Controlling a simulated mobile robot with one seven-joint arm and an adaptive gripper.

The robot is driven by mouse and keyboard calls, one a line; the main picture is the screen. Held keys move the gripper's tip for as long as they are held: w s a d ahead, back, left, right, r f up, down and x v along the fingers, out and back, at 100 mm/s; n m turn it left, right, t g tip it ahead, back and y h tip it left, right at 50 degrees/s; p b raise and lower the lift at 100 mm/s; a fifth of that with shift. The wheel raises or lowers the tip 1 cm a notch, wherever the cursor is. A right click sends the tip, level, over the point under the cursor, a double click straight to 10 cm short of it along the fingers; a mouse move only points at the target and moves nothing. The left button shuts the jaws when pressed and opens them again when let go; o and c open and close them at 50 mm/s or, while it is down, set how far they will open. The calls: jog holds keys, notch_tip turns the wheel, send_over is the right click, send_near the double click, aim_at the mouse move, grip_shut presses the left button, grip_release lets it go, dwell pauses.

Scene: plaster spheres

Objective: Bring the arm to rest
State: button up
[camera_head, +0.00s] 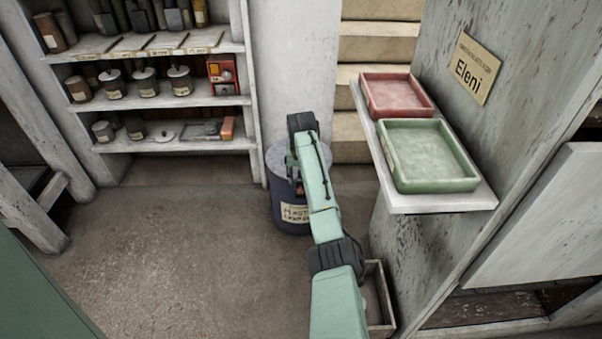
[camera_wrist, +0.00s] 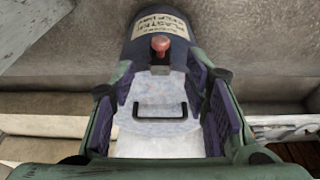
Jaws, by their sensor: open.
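My green arm reaches forward in the head view, with my gripper (camera_head: 296,180) low over a dark blue bin (camera_head: 291,216). In the wrist view my gripper (camera_wrist: 161,78) is open, its two purple-padded fingers apart with nothing held between them. The bin's pale lid (camera_wrist: 150,145) with a dark handle lies beyond the fingers. A red knob (camera_wrist: 160,45) shows near the bin's labelled front; I cannot tell whether it touches my gripper. The bin's label is partly readable as "Plaster". My arm hides part of the bin in the head view.
A green tray (camera_head: 432,184) and a red tray (camera_head: 396,95) sit on a ledge to the right, beside a wall sign reading "Eleni" (camera_head: 472,68). Shelves (camera_head: 160,98) with jars stand at the left. An open box (camera_head: 377,300) lies below the ledge. Floor (camera_head: 170,250) is clear at left.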

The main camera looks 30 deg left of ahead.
jog(key=shift+s+r, duration=0.1)
jog(key=shift+r, duration=0.25)
dwell(0.3)
